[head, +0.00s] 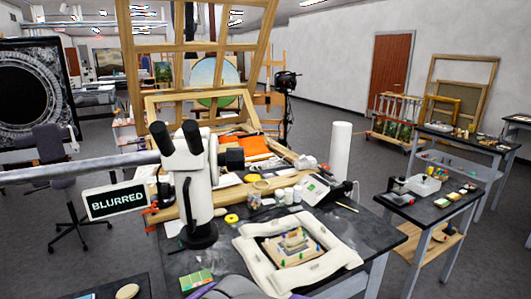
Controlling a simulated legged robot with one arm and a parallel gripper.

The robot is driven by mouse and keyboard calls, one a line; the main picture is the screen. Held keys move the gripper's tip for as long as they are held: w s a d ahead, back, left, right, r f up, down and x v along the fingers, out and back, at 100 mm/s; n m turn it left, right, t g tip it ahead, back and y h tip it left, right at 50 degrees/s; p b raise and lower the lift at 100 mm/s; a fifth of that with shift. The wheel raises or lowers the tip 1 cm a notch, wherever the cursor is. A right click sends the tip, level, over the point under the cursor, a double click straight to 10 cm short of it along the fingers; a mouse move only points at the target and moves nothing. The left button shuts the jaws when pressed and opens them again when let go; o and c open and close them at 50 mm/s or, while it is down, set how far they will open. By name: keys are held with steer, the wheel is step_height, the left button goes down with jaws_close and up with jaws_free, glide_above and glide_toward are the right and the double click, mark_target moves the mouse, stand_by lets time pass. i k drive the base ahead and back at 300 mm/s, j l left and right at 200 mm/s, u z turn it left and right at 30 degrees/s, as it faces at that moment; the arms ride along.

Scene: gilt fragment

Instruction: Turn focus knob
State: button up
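A white microscope (197,195) with two black eyepieces stands upright on the dark worktable (385,243), left of centre. A black cylindrical part (235,159) shows at its right side and looks like a knob; I cannot tell for sure that it is the focus knob. A dark sign (116,200) at the left reads "BLURRED" in pale green letters. I do not make out my gripper's fingers; only a cropped grey and purple shape shows at the bottom edge.
A long grey bar (75,170) reaches from the left edge toward the microscope. A white cylinder (340,150), a white device (322,188) and small jars crowd the table's back. A yellow ring (231,219) lies by the microscope. Open floor (345,165) shows between tables.

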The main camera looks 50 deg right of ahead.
mark_target(233, 158)
steer(key=i+l, duration=0.1)
steer(key=l, duration=0.3)
steer(key=i+l+z, duration=0.15)
steer(key=l, duration=0.7)
steer(key=i+l+z, duration=0.1)
steer(key=l, duration=0.35)
steer(key=i, duration=0.05)
